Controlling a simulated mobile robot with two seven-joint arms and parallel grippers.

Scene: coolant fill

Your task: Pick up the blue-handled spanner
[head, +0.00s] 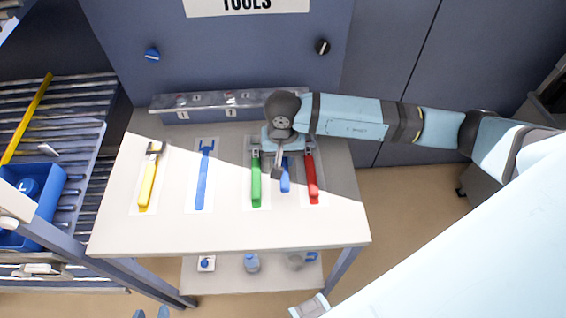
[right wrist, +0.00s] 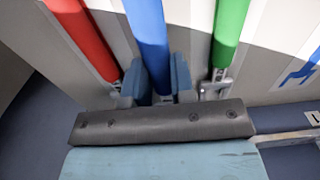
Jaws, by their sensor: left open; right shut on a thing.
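The blue-handled spanner (head: 285,182) is between the green and red tools at the right of the table, partly hidden under my right gripper (head: 284,150). In the right wrist view its blue handle (right wrist: 150,35) runs between the two light-blue fingers of my right gripper (right wrist: 160,82), which is shut on it. I cannot tell whether it is clear of the tabletop. A flat blue spanner shape (head: 203,178) lies on a pale panel left of the green tool. Two light-blue fingertips of my left gripper (head: 151,313) show apart at the bottom edge, empty.
A green-handled tool (head: 256,183) and a red-handled tool (head: 312,180) flank the spanner closely. A yellow-handled tool (head: 148,183) lies at the left of the table (head: 225,235). A metal rail (head: 210,113) runs along the back. A blue bin (head: 48,190) stands left.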

